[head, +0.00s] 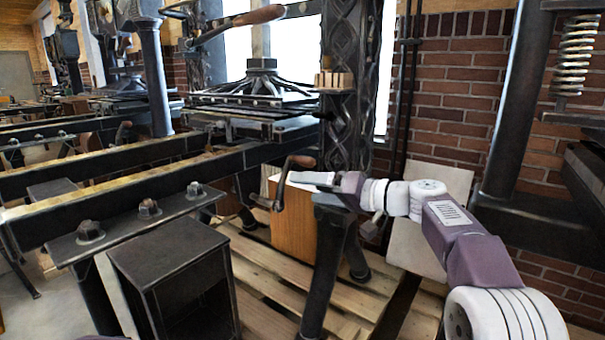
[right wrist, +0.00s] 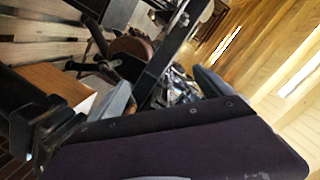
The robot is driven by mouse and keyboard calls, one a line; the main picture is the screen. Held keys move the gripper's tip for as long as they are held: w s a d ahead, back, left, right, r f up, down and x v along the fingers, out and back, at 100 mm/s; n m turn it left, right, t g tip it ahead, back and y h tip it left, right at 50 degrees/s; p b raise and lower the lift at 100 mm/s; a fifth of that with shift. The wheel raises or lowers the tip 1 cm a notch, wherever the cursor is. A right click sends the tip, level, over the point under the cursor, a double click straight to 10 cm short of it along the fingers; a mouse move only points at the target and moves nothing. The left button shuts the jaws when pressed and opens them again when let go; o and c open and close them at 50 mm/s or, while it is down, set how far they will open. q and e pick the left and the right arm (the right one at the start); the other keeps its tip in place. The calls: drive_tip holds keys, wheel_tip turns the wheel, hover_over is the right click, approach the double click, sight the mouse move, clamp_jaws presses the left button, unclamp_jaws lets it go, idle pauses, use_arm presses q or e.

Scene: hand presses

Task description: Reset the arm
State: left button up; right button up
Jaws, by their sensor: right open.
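My right arm comes in from the right in the head view. Its gripper (head: 312,182) is beside a crank (head: 281,186) with a brown wooden grip, on the near side of the iron hand press (head: 262,88). In the right wrist view the two grey fingers of the gripper (right wrist: 163,90) stand apart with nothing held between them. A brown rounded part (right wrist: 131,47) shows beyond the fingers. I cannot tell whether a finger touches the crank. My left gripper is not in view.
Long dark rails (head: 110,190) cross from the left. A wooden panel (head: 292,222) and a dark post (head: 328,255) stand below my right gripper. A dark box (head: 170,275) stands at lower left. A brick wall (head: 450,100) is behind, and wooden pallets (head: 275,285) cover the floor.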

drive_tip(key=s+f+m+g+h+p, duration=0.15)
drive_tip(key=s+f+h, duration=0.35)
drive_tip(key=f, duration=0.6)
drive_tip(key=s+d+f+m+g+h, duration=0.1)
drive_tip(key=s+d+f+g+h, duration=0.15)
drive_tip(key=s+d+f, duration=0.4)
drive_tip(key=s+d+f+g+h+p, duration=0.1)
drive_tip(key=s+d+f+h, duration=0.25)
drive_tip(key=s+f, duration=0.65)
drive_tip(key=s+d+f+m+g+h, duration=0.1)
drive_tip(key=s+d+f+g+h, duration=0.15)
drive_tip(key=s+d+f, duration=0.5)
wheel_tip(320, 180, up, 37)
drive_tip(key=s+a+p, duration=0.1)
drive_tip(key=a+p, duration=0.1)
drive_tip(key=p, duration=3.6)
drive_tip(key=shift+s+r+n, duration=0.15)
drive_tip(key=shift+n, duration=0.2)
